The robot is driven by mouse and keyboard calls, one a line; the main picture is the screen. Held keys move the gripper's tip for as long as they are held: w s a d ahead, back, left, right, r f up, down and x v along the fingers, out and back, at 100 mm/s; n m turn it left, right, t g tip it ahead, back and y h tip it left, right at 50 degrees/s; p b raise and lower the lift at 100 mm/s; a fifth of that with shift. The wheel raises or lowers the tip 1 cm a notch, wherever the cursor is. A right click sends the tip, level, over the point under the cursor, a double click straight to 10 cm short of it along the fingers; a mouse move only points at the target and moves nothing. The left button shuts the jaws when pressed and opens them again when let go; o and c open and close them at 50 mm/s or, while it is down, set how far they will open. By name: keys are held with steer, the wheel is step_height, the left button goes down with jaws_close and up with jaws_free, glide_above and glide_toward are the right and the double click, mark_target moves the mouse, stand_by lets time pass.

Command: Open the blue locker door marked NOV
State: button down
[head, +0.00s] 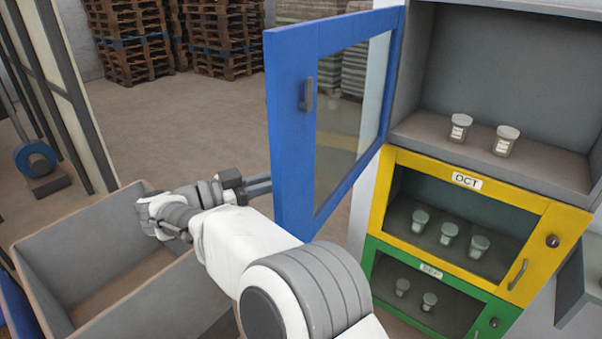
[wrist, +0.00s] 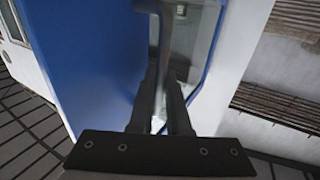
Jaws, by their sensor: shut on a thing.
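The blue locker door (head: 292,130) stands swung wide open to the left of its compartment, with its glass pane (head: 350,95) and a grey latch piece (head: 309,93) on the face toward the head camera. No NOV label shows. My gripper (head: 262,184) reaches to the far side of the door at its free edge; the fingertips are partly hidden there. In the wrist view my gripper (wrist: 162,88) is shut on the grey door handle (wrist: 154,35), beside the blue frame (wrist: 95,70). The opened compartment (head: 500,65) holds two small lidded jars (head: 507,140).
Below are a yellow OCT door (head: 380,190) and a green SEP door (head: 390,255), both shut. A large grey bin (head: 45,255) stands at the left, under my forearm. Pallet stacks (head: 130,45) stand at the back. The floor (head: 190,125) behind the door is clear.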

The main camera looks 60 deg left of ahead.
steer(key=shift+s+a, duration=0.1)
steer(key=shift+a, duration=0.45)
steer(key=c, duration=1.2)
jaws_free()
steer(key=shift+o, duration=0.2)
steer(key=s+a+b, duration=0.1)
steer(key=s+a, duration=0.1)
steer(key=s, duration=0.9)
steer(key=shift+s, duration=0.4)
steer(key=shift+a, duration=0.1)
